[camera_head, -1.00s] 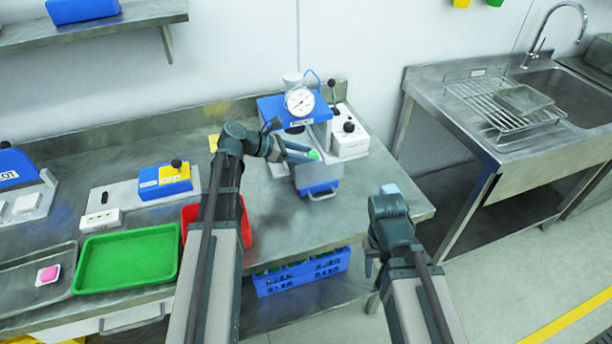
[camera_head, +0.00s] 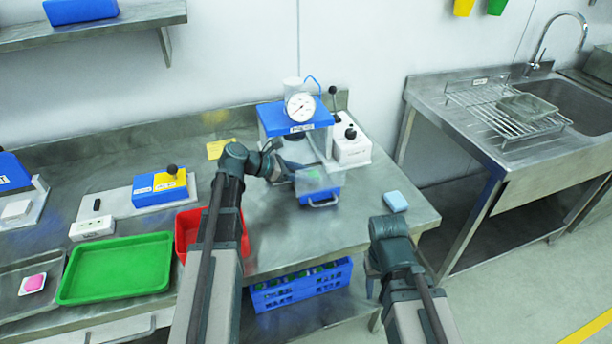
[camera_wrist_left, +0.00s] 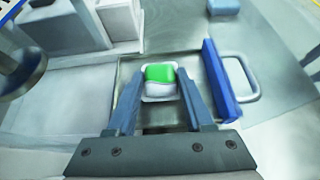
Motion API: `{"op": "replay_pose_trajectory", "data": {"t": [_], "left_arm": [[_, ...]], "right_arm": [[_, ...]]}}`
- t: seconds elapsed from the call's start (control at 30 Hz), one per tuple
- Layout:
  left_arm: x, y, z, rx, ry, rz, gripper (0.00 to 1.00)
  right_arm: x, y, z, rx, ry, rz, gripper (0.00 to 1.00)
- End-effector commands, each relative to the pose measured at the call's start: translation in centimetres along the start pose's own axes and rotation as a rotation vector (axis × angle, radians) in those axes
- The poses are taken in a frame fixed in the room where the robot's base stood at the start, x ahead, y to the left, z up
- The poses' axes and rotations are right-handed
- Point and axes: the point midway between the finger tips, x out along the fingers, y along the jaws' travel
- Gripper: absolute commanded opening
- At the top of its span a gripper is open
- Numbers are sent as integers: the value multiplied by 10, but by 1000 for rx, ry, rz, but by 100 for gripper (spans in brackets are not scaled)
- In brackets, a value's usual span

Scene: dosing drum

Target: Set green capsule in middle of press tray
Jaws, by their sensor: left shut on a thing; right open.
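The green capsule (camera_wrist_left: 158,73), with a white lower part, sits between the fingertips of my left gripper (camera_wrist_left: 158,82) in the left wrist view. In the head view a bit of its green (camera_head: 314,175) shows at the tips of my left gripper (camera_head: 303,170), which is shut on it. The press tray (camera_head: 320,196), with a blue front and a handle, is out in front of the press (camera_head: 296,118). The capsule is over the tray's metal bed; I cannot tell if it touches. My right gripper (camera_head: 371,283) is open and empty at the table's front edge.
A white control box with levers (camera_head: 351,147) stands right of the press. A light blue block (camera_head: 395,201) lies on the table's right end. A red bin (camera_head: 190,228) and a green tray (camera_head: 116,268) are to the left.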

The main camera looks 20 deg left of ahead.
Motion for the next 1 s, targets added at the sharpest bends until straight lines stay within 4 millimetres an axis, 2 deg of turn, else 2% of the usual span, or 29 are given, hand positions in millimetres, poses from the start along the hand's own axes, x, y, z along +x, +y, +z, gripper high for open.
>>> {"op": "replay_pose_trajectory", "data": {"t": [0.07, 0.1, 0.23, 0.6, 0.77, 1.0], "left_arm": [[2, 0, -4, 0, 0, 0, 0], [1, 0, -2, 0, 0, 0, 59], [1, 0, -2, 0, 0, 0, 82], [-2, 0, 3, 0, 0, 0, 82], [-29, 0, 5, -2, 0, 3, 82], [-80, 0, 5, -1, 0, 3, 82]], "right_arm": [[4, 0, 0, 0, 0, 0, 50], [2, 0, 0, 0, 0, 0, 50], [2, 0, 0, 0, 0, 0, 50], [-4, 0, 0, 0, 0, 0, 50], [-18, 2, 1, 0, 0, 0, 50], [-42, 4, 2, 1, 0, 0, 50]]}}
